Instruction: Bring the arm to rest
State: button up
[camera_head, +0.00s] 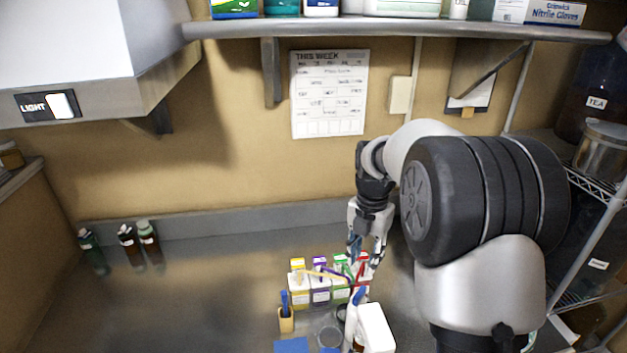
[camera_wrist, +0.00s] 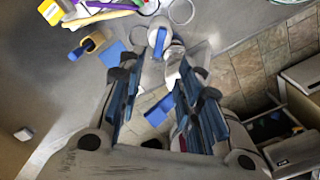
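My arm reaches over the steel counter on the right of the head view, bent and pointing down. My gripper (camera_head: 366,256) hangs above the back of the group of small bottles, near the green and red ones. In the wrist view my gripper (camera_wrist: 160,75) has its two blue-padded fingers spread apart, with nothing held between them. Whether the fingertips touch any bottle cannot be told from these views.
Labelled bottles with yellow (camera_head: 298,287), purple (camera_head: 320,288) and green (camera_head: 341,287) caps stand close below. Dark bottles (camera_head: 128,240) stand far left. The counter's left middle is clear.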

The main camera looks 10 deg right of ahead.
jog(key=s+a+r+m+t+b, duration=0.1)
jog(key=s+a+r+m+b, duration=0.2)
jog(key=s+m, duration=0.35)
jog(key=s+a+r+m+t+b, duration=0.1)
jog(key=s+a+r+m+b, duration=0.15)
jog(key=s+m, duration=0.4)
jog(key=s+a+f+m+t+b, duration=0.1)
jog(key=s+f+m+b, duration=0.1)
jog(key=s+m, duration=0.5)
jog(key=s+a+f+m+t+b, duration=0.1)
jog(key=s+f+m+b, duration=0.2)
jog(key=s+m, duration=0.3)
jog(key=s+f, duration=0.1)
jog(key=s, duration=0.1)
jog(key=shift+s+a+f+m+t, duration=0.2)
jog(key=shift+s+f+m+t, duration=0.1)
jog(key=shift+s+m, duration=0.1)
